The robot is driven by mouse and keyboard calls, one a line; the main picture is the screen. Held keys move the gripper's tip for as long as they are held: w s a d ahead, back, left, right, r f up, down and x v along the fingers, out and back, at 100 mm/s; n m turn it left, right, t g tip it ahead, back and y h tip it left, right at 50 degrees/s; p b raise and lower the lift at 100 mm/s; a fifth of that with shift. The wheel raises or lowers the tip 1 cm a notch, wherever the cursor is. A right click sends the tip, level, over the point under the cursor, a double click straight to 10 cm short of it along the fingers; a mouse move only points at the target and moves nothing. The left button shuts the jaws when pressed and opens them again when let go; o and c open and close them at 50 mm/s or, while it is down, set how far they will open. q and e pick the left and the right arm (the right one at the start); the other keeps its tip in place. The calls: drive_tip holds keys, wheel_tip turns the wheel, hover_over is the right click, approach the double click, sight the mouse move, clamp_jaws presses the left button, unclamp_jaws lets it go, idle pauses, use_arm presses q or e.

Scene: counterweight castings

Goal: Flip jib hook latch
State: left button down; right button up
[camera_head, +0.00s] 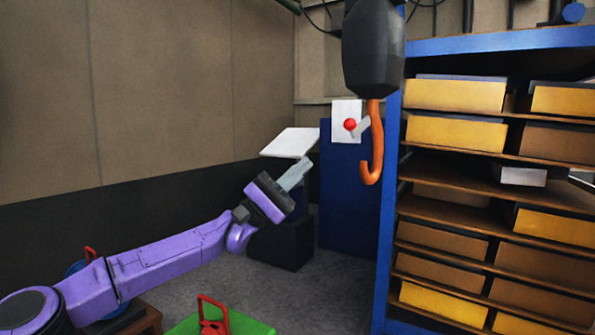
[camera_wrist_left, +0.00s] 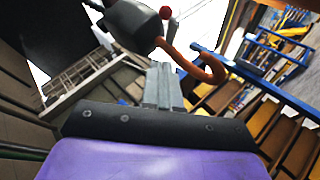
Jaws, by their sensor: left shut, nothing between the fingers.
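The orange jib hook (camera_head: 376,150) hangs under a dark hook block (camera_head: 372,50), right of centre in the head view. A small grey latch (camera_head: 361,127) with a red ball (camera_head: 350,125) sticks out left of the hook's shank. My left gripper (camera_head: 304,166) is shut and empty, pointing up and right, apart from the hook at its lower left. In the left wrist view the shut fingers (camera_wrist_left: 163,75) point towards the hook (camera_wrist_left: 207,74), the block (camera_wrist_left: 136,25) and the red ball (camera_wrist_left: 165,12). My right gripper is out of view.
A blue-framed shelf (camera_head: 393,200) with yellow and brown bins (camera_head: 455,95) stands right of the hook. A blue panel (camera_head: 345,200) and a white sheet (camera_head: 341,107) are behind. A dark stand with a tilted white top (camera_head: 291,142) is behind my gripper. A green surface (camera_head: 245,322) lies below.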

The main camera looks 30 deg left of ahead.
use_arm(q)
drive_tip(key=d+r+p, duration=0.3)
drive_tip(key=d+r, duration=0.3)
drive_tip(key=shift+d+p, duration=0.35)
drive_tip(key=shift+s+d, duration=0.1)
